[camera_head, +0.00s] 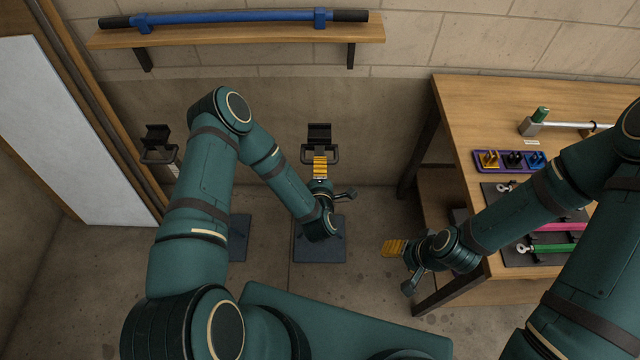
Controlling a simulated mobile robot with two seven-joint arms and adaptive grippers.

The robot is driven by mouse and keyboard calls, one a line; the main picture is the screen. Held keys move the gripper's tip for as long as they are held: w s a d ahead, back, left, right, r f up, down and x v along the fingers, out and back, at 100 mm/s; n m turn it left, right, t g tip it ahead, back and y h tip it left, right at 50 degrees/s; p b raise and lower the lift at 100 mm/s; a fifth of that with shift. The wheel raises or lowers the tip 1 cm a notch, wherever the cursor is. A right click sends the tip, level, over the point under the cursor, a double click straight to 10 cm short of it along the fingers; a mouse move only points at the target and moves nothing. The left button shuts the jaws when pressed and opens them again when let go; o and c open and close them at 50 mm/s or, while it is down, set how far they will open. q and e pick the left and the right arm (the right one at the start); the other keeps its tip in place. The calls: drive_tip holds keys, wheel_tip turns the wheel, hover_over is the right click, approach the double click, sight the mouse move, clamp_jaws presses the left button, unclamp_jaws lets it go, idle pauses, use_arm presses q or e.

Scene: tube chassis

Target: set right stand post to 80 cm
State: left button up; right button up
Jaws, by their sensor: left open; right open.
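The right stand (320,132) has a black cradle head above a dark square base plate (306,252) on the floor. Its post is mostly hidden behind my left arm and gripper, so I cannot read its height. My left gripper (320,166) is open, its yellow fingers just below the cradle head in the picture. I cannot tell whether it is around the post or only in front of it. My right gripper (393,247) is open and empty, to the right of the base plate, near the workbench's left front leg.
The left stand (158,143) is partly hidden by my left arm. A wall shelf (230,37) holds a long blue tube (230,18). The wooden workbench (480,110) at the right carries a purple tray (490,168) and pink and green tools (545,248). Floor behind the right stand is clear.

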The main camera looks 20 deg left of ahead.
use_arm(q)
drive_tip(key=v, duration=0.8)
idle(0.4)
drive_tip(key=s+d+m+g+h, duration=0.3)
drive_tip(key=s+m+g+h, duration=0.5)
drive_tip(key=m, duration=1.1)
drive_tip(key=s+g, duration=0.4)
drive_tip(key=g, duration=0.1)
drive_tip(key=shift+d, duration=0.35)
drive_tip(key=shift+s, duration=0.15)
